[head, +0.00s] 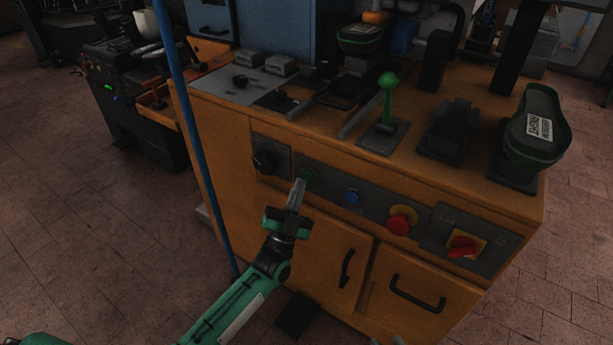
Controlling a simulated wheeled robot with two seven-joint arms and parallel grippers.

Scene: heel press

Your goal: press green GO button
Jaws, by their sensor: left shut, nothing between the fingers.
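The green GO button (308,175) sits on the dark control strip on the front of the orange machine cabinet. My left gripper (301,183) is shut and empty, with its tips at the lower left edge of the green button. The tips overlap part of the button in the head view; I cannot tell whether they touch it or whether it is pushed in.
Right of the green button on the orange cabinet (225,150) are a blue button (351,197), a red button (401,221) and a red rotary switch (463,246). A black knob (265,162) is to the left. A green-handled lever (387,95) stands on top. A blue pole (196,135) rises left of my arm.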

